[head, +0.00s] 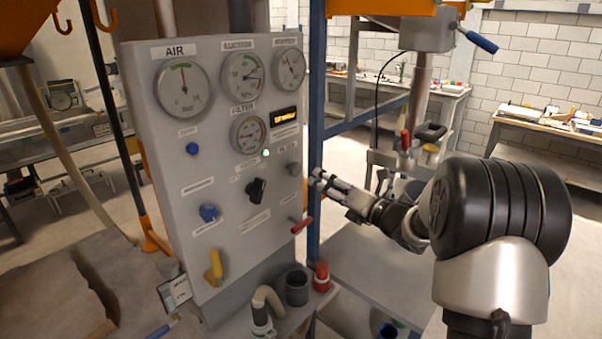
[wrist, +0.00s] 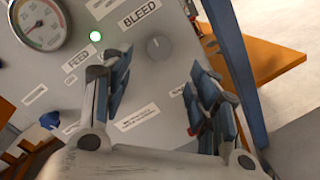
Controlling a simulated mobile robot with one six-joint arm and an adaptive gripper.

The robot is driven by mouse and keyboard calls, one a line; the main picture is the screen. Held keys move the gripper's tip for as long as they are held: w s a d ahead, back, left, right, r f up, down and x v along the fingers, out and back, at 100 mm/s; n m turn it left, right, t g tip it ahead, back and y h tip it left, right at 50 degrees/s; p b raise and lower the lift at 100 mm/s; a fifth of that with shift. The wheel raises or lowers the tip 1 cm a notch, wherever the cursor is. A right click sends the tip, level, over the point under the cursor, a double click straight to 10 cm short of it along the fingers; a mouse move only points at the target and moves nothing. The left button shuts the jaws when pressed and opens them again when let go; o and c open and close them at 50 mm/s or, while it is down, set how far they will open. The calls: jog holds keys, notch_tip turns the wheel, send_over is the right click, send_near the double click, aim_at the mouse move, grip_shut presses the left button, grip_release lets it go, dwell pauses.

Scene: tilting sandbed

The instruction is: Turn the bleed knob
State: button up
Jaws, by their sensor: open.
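The bleed knob (wrist: 159,48) is a small round grey knob on the panel, below the BLEED label (wrist: 139,13) in the wrist view. In the head view the bleed knob (head: 293,168) sits near the panel's right edge. My gripper (wrist: 160,68) is open and empty, with its fingers spread to either side below the knob in the wrist view. It appears apart from the knob, though the exact gap is hard to tell. In the head view my gripper (head: 318,181) is just right of the panel edge, close to the knob.
The panel (head: 170,135) carries several gauges, a lit green lamp (head: 266,153), a black knob (head: 257,190), a blue knob (head: 209,213), a yellow lever (head: 214,268) and a red-handled lever (head: 302,225). A blue post (head: 316,110) stands right behind the panel.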

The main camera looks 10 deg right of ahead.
aim_at(297, 169)
jog(key=x, duration=0.9)
jog(key=shift+w+a, duration=0.2)
jog(key=shift+w, duration=0.05)
jog(key=c, duration=1.1)
jog(key=shift+o, duration=0.2)
